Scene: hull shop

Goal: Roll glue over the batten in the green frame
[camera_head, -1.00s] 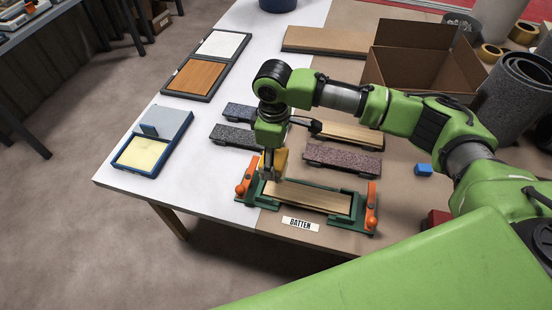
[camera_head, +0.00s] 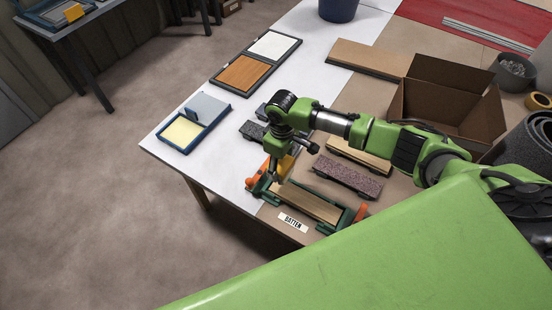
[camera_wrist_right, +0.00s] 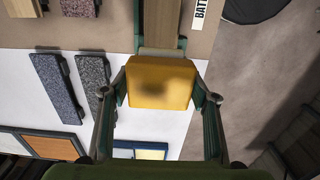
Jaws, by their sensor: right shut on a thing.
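The batten (camera_head: 308,203) is a pale wooden strip lying in the green frame (camera_head: 346,218), which has orange clamps at both ends and a label reading BATTEN in front. My right gripper (camera_head: 274,178) is at the frame's left end, pointing down. It is shut on a yellow block-shaped handle (camera_wrist_right: 160,82). Beyond the handle, a pale roller (camera_wrist_right: 162,53) lies across the near end of the batten, which also shows in the right wrist view (camera_wrist_right: 163,20). Whether the roller touches the wood I cannot tell. My left gripper is out of view.
A blue tray (camera_head: 209,124) with a pale yellow pad stands at the table's left. Speckled strips (camera_head: 348,176) and a wooden strip lie behind the frame. An open cardboard box (camera_head: 440,115) is at the right.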

